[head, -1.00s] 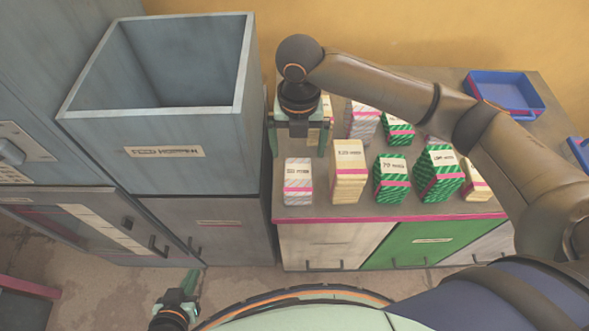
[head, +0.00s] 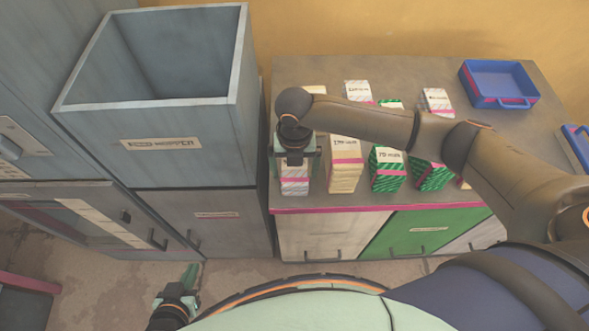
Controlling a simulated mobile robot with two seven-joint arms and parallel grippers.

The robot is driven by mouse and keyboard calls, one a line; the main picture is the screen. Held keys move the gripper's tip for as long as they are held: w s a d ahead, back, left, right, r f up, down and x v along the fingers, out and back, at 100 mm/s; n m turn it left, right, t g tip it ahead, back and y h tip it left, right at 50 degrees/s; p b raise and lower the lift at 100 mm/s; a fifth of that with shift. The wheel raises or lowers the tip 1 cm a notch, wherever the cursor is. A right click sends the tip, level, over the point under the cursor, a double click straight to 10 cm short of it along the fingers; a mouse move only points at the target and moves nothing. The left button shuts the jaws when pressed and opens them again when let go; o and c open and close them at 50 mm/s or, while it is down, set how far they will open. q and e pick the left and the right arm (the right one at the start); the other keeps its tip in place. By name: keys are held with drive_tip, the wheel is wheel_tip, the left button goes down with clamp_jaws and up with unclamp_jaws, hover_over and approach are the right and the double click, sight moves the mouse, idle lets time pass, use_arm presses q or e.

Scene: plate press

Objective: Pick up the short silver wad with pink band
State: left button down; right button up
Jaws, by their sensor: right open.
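The short silver wad with a pink band (head: 294,187) stands at the front left of the counter, near its pink edge. My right gripper (head: 295,179) is open and directly above this wad, one finger at its left and one at its right. The gripper hides the wad's top, and I cannot tell whether the fingers touch it. My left gripper (head: 190,278) is low at the bottom left, away from the counter; its jaw opening cannot be made out.
A cream wad (head: 345,175) stands close to the right, then green wads (head: 387,171). Other silver wads (head: 357,91) (head: 436,101) stand further back. The grey feed hopper (head: 160,150) rises at the left. A blue tray (head: 500,84) sits at the back right.

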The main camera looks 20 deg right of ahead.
drive_tip(key=c, duration=1.2)
drive_tip(key=shift+r, duration=0.2)
drive_tip(key=shift+c, duration=0.2)
drive_tip(key=shift+r, duration=0.2)
wheel_tip(320, 180, up, 2)
drive_tip(key=shift+w+r, duration=0.1)
drive_tip(key=shift+r, duration=0.1)
drive_tip(key=s+a+r, duration=0.2)
drive_tip(key=r, duration=0.1)
drive_tip(key=s+a+r, duration=0.1)
drive_tip(key=r, duration=0.1)
drive_tip(key=shift+s+r, duration=0.2)
drive_tip(key=shift+s, duration=0.15)
drive_tip(key=s+a+r, duration=0.4)
drive_tip(key=s+a, duration=0.1)
drive_tip(key=s, duration=0.2)
drive_tip(key=shift+s+a+r, duration=0.25)
drive_tip(key=shift+s, duration=0.1)
